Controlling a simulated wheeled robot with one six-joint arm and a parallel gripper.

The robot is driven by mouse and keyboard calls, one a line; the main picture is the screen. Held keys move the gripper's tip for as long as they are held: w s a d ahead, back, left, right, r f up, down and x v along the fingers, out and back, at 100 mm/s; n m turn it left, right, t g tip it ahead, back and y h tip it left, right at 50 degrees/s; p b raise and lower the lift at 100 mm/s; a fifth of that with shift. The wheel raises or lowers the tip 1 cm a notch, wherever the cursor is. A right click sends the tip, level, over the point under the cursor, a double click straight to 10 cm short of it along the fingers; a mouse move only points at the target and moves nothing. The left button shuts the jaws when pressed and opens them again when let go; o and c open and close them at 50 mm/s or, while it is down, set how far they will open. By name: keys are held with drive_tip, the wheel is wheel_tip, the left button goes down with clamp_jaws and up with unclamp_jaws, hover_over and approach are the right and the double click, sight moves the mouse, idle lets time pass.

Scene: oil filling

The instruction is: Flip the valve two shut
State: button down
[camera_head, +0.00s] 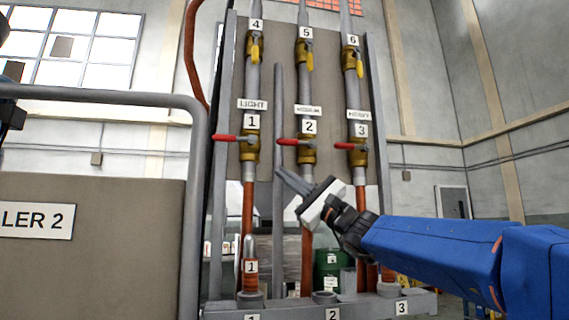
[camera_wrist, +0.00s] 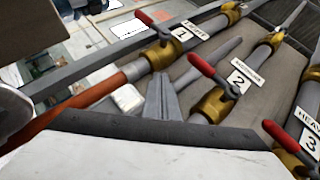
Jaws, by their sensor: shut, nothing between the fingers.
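Valve two (camera_head: 307,154) is a brass valve on the middle pipe, with a white "2" plate above it. Its red handle (camera_head: 290,141) sticks out to the left, level and crosswise to the pipe. In the wrist view, valve two (camera_wrist: 215,103) is right of the fingers, its red handle (camera_wrist: 204,69) angled across the pipe. My gripper (camera_head: 282,174) is shut and empty, below and left of valve two, apart from its handle. In the wrist view the shut fingers (camera_wrist: 161,82) point between valves one and two.
Valve one (camera_head: 250,148) and valve three (camera_head: 358,155) flank valve two, their red handles also level to the left. Yellow-handled valves (camera_head: 305,56) sit higher up. A grey post (camera_head: 279,120) stands between pipes one and two. A grey rail (camera_head: 200,180) is at left.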

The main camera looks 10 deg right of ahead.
drive_tip(key=s+f, duration=0.4)
drive_tip(key=f, duration=0.2)
drive_tip(key=shift+s+f, duration=0.15)
drive_tip(key=shift+f, duration=0.2)
